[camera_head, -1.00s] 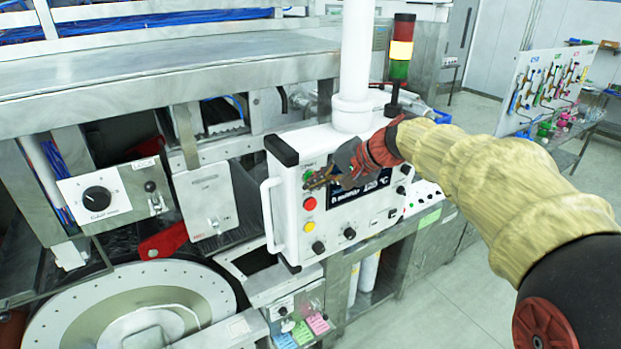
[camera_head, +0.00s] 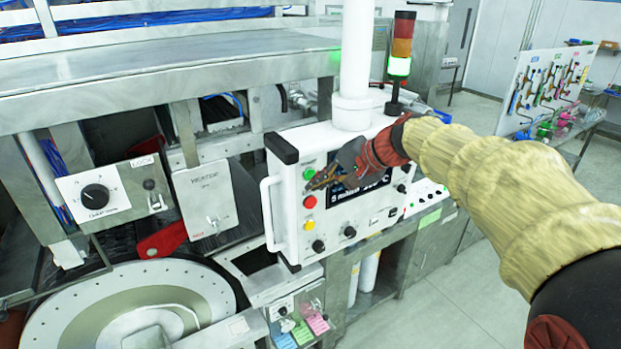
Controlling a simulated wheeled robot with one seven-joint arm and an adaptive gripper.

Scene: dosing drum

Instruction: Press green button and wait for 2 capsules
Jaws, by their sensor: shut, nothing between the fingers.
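The white control panel (camera_head: 283,212) hangs on a white column at the centre. Its green button (camera_head: 309,174) is at the upper left, above a red button (camera_head: 310,202) and a yellow button (camera_head: 309,225). My gripper (camera_head: 310,187) is shut and empty, in front of the panel just below the green button. I cannot tell if the fingertips touch the panel. My gripper covers part of the dark display (camera_head: 360,194). The signal tower (camera_head: 400,67) glows green at its lowest segment. The round drum plate (camera_head: 70,305) is at the lower left. I see no capsules.
A box with a black knob (camera_head: 96,197) and a red lever (camera_head: 162,241) are left of the panel. A white handle (camera_head: 268,212) sticks out at the panel's left side. A tool board (camera_head: 545,90) stands at the right. The floor (camera_head: 460,290) at lower right is clear.

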